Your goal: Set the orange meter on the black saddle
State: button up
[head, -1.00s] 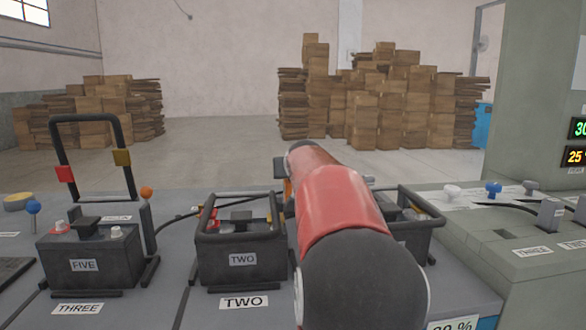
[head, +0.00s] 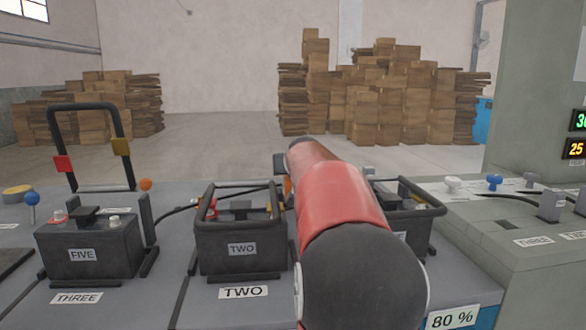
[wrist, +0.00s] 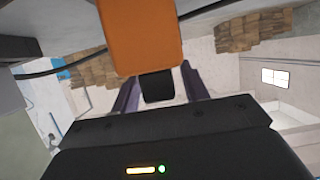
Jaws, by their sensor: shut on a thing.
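The orange meter (wrist: 140,38) fills the top middle of the wrist view, with a black part below it. My gripper (wrist: 158,78) is shut on the meter, its dark purple fingers on either side. In the head view my red and black arm hides most of the gripper; only a sliver of orange (head: 287,188) shows beside the arm's far end. A black block (head: 240,207) sits on the battery marked TWO, and a similar block (head: 86,214) sits on the battery marked FIVE. I cannot tell which black piece is the saddle.
Battery TWO (head: 240,250) stands in a black frame, with battery FIVE (head: 88,250) to its left. A third framed battery (head: 415,215) is partly behind my arm. A grey cabinet (head: 530,90) stands at right. Stacked boxes (head: 375,95) are far back.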

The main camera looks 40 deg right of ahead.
jog(key=shift+f, duration=0.1)
jog(key=o, duration=1.3)
jog(key=shift+c, duration=0.2)
jog(key=b+v, duration=0.1)
jog(key=v, duration=0.7)
